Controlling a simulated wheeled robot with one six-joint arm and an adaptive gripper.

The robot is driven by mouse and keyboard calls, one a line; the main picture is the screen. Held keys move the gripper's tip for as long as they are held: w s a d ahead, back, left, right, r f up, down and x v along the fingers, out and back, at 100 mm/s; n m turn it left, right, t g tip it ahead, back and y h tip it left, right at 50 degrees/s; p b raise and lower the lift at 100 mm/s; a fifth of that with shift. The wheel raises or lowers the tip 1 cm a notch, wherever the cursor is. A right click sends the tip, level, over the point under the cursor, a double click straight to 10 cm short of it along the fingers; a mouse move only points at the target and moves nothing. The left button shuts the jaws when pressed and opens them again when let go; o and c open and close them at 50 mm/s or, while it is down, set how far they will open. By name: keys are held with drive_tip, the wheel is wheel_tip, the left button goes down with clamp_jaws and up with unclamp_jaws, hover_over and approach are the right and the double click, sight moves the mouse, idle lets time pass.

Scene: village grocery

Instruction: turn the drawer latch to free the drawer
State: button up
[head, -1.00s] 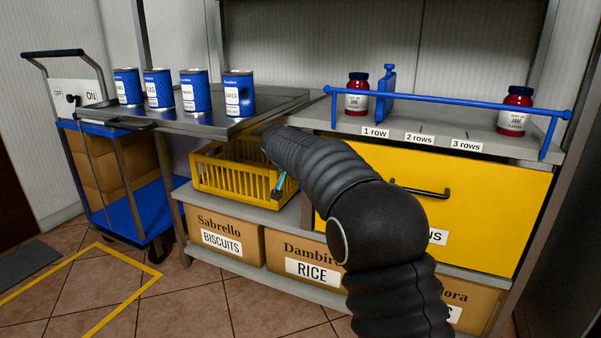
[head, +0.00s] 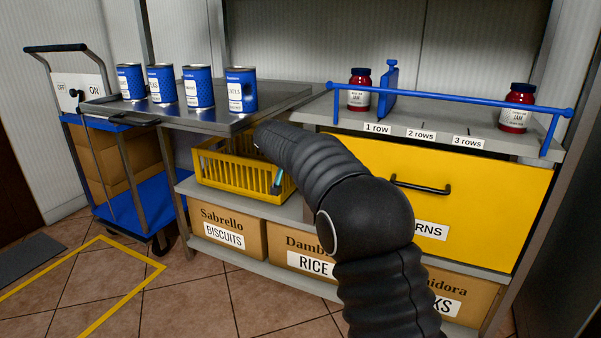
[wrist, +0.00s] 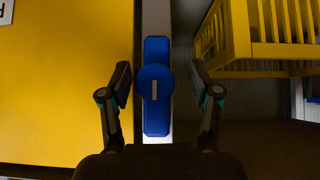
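The blue drawer latch (wrist: 157,118) shows in the wrist view, a long bar with a round hub and a pale mark. It lies lengthwise along a narrow grey post (wrist: 154,20), beside the yellow drawer's edge. The yellow drawer front (head: 480,205), with a black handle (head: 421,185), looks closed in the head view; it fills the left of the wrist view (wrist: 65,85). My gripper (wrist: 161,85) is open, one finger on each side of the latch, with visible gaps. In the head view my arm hides the latch and most of the gripper.
A yellow basket (head: 222,176) stands on the shelf left of the drawer, close to my gripper. Above are a metal tray (head: 215,121) with several blue cans and a blue rail (head: 450,101) before jam jars. Boxes (head: 234,238) sit below.

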drive_tip(key=shift+w+d, duration=0.1)
drive_tip(key=shift+d, duration=0.2)
drive_tip(key=v, duration=1.2)
drive_tip(key=s+d+r+n+g+y+p, duration=0.1)
drive_tip(key=s+d+r+n+g+p, duration=0.2)
drive_tip(key=s+d, duration=1.45)
drive_tip(key=s+d+f+p, duration=0.1)
drive_tip(key=s+d+f, duration=0.1)
drive_tip(key=s, duration=0.6)
drive_tip(key=s+d+f+y+p, duration=0.1)
drive_tip(key=s+d+f, duration=0.2)
drive_tip(key=s, duration=0.5)
drive_tip(key=s+d+f+y+p, duration=0.1)
drive_tip(key=s+d+f, duration=0.1)
drive_tip(key=s, duration=0.6)
drive_tip(key=shift+s+d+f+n, duration=0.3)
drive_tip(key=shift+s+n, duration=0.1)
